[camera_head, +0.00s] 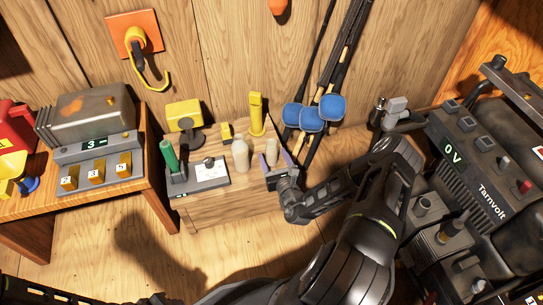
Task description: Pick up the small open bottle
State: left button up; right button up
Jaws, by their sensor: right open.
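A small pale bottle (271,149) stands upright on the low wooden table, at its right part. My right gripper (274,164) is open at this bottle, with its purple-padded fingers on either side of it. I cannot tell whether the fingers touch it. A second, larger pale bottle (241,156) with a narrow neck stands just left of the gripper. The picture is too small to show which bottle mouth is open. My left gripper is not in view.
The low wooden table (205,208) also bears a grey device (211,173) with a green handle, a yellow-headed item (184,115) and a yellow upright piece (257,113). Rods with blue ends (327,106) lean behind. A grey machine (470,165) stands at right.

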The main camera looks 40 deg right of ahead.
aim_at(270, 152)
jog(key=b+x, duration=0.1)
jog(key=x, duration=0.1)
jog(key=b+x, duration=0.1)
jog(key=x, duration=0.1)
jog(key=shift+a+f, duration=0.15)
jog(key=shift+f, duration=0.2)
jog(key=shift+w, duration=0.4)
jog(key=shift+r, duration=0.1)
jog(key=shift+c, duration=0.2)
grip_shut()
